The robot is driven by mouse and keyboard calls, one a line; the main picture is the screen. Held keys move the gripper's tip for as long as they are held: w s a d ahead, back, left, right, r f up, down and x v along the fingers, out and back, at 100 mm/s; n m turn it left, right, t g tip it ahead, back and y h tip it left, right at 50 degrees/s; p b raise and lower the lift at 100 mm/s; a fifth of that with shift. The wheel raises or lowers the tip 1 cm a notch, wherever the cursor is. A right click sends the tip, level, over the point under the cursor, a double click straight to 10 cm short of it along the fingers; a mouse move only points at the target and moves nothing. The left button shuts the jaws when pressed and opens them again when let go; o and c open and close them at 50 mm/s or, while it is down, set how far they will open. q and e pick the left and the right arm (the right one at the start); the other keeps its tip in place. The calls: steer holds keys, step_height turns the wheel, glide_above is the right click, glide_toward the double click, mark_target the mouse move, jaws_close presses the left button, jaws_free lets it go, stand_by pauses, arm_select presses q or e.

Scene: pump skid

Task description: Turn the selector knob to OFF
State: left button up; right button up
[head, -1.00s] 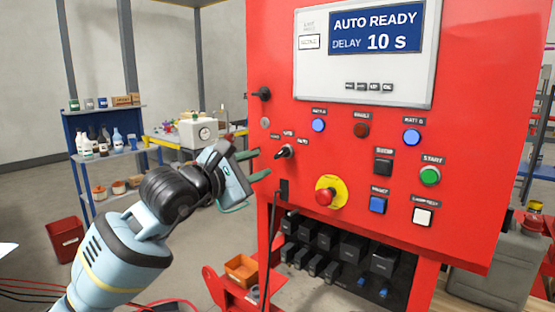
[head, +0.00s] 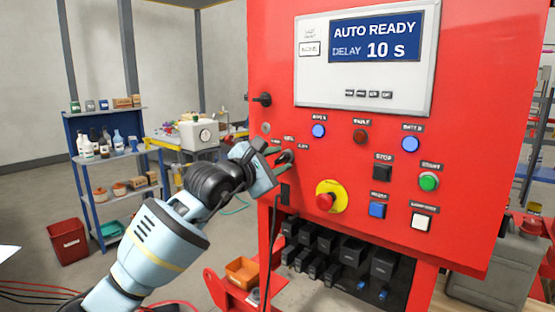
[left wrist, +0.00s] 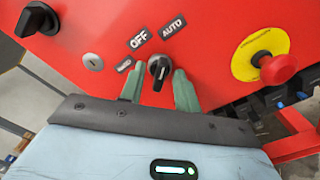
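The black selector knob (left wrist: 160,68) is on the red panel, below the OFF label (left wrist: 138,39) and the AUTO label (left wrist: 172,26) in the left wrist view. A smaller third label lies to its left, too small to read. My left gripper (left wrist: 159,90) is open, with one green finger on each side of the knob. I cannot tell whether either finger touches it. In the head view my left gripper (head: 281,157) is at the panel and partly hides the knob. The display (head: 376,38) reads AUTO READY, DELAY 10 s. My right gripper is not in view.
A red emergency stop (head: 325,201) on a yellow disc sits right of and below the knob. A black door handle (head: 262,99) and a round lock (left wrist: 92,61) are nearby on the left. A blue shelf (head: 75,140) stands behind on the left.

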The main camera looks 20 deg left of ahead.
arm_select(q)
steer(key=shift+w, duration=0.2)
jaws_close()
